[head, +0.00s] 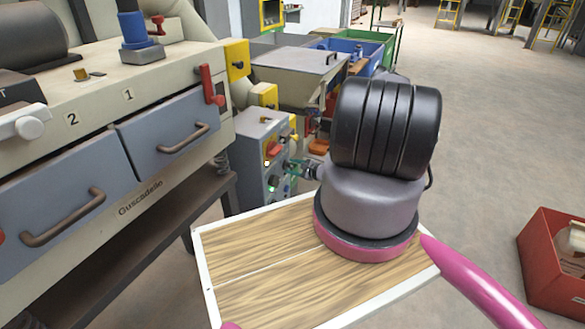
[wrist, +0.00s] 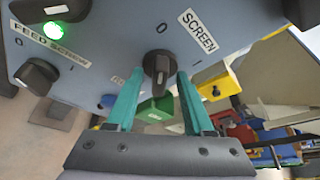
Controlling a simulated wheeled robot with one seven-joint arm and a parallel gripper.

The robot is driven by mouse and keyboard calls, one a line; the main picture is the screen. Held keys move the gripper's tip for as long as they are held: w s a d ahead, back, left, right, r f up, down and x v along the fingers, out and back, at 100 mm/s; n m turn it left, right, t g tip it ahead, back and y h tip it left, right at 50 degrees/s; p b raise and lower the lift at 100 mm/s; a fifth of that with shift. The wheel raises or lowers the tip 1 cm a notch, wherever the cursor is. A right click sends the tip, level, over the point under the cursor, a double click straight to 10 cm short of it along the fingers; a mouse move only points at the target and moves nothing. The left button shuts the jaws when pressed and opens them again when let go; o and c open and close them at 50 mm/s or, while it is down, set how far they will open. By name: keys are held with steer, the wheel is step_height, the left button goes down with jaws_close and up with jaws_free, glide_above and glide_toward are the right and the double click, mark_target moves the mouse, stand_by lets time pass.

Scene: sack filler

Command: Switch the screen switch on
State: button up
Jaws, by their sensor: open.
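The screen switch (wrist: 158,66) is a black rotary knob on a blue-grey panel, beside a white SCREEN label (wrist: 198,31). Marks 0 and I stand near it. A pale line shows on the knob's lower part; I cannot tell for sure which mark it is set to. My gripper (wrist: 158,76) has two teal fingers, open, one on each side of the knob; I cannot tell whether they touch it. In the head view my gripper (head: 297,167) is at the front of the grey control box (head: 256,146), and the knob is hidden there.
A green lamp (wrist: 53,31) glows above the FEED SCREW label (wrist: 55,50), with another black knob (wrist: 37,76) close by. Green (wrist: 157,108) and yellow (wrist: 217,83) parts sit near the fingers. A drawer machine (head: 130,140) stands left; a red bin (head: 548,262) is right.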

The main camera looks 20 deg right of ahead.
steer(key=shift+w, duration=0.1)
jaws_close()
steer(key=shift+a, duration=0.1)
steer(key=m+g+y, duration=0.1)
steer(key=m, duration=0.1)
steer(key=shift+m, duration=0.4)
steer(key=shift+w+d+m+g+y, duration=0.1)
steer(key=shift+d+m+g+y, duration=0.15)
steer(key=shift+m+g+y, duration=0.75)
steer(key=m+g+y, duration=0.1)
steer(key=m, duration=0.2)
steer(key=shift+d, duration=0.1)
steer(key=shift+w+m+g+y, duration=0.1)
steer(key=shift+m+g+y, duration=0.2)
steer(key=shift+m+y, duration=0.9)
steer(key=shift+d+m+h, duration=0.1)
steer(key=shift+m+h, duration=0.2)
steer(key=shift+m, duration=0.1)
